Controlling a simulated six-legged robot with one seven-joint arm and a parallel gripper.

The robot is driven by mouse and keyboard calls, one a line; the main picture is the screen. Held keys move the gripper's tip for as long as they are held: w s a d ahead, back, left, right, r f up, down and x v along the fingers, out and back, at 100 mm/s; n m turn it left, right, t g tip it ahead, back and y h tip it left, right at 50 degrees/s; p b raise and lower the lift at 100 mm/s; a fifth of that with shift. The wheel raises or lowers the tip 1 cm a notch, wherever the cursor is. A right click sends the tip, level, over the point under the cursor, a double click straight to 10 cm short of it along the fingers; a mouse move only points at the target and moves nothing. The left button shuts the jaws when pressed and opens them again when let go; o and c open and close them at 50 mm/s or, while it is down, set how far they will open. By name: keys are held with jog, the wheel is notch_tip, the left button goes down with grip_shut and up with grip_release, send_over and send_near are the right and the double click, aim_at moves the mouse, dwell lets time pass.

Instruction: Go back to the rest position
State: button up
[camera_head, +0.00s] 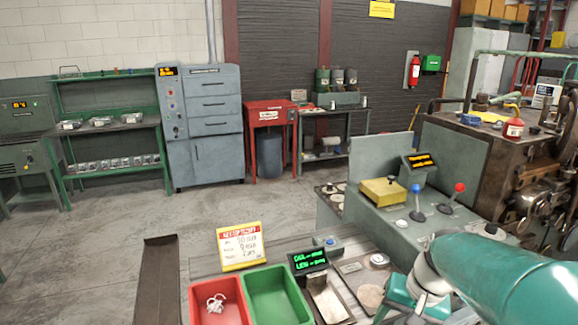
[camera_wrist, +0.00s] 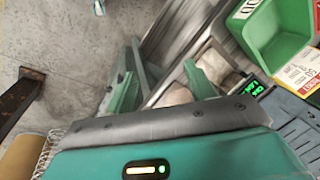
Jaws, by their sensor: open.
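My gripper (camera_head: 398,302) is low at the right in the head view, at the end of my teal arm, over the right part of the front bench. In the wrist view my gripper (camera_wrist: 162,84) shows two teal fingers spread apart, with nothing visible between them. Beyond the fingers lie bench surfaces and the grey floor. In the head view the fingertips are partly hidden and small.
The front bench carries a red bin (camera_head: 217,301) with pale rings, a green bin (camera_head: 275,294), a yellow-topped sign (camera_head: 241,246) and a lit display (camera_head: 308,260). A grey console (camera_head: 385,220) with levers stands behind my arm.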

jog(key=s+a+r+n+t+h, duration=0.2)
jog(key=s+a+r+n+t, duration=0.2)
jog(key=s, duration=0.7)
notch_tip(320, 180, up, 2)
jog(key=shift+s+a+r, duration=0.2)
jog(key=shift+s+a, duration=0.05)
jog(key=shift+a, duration=0.65)
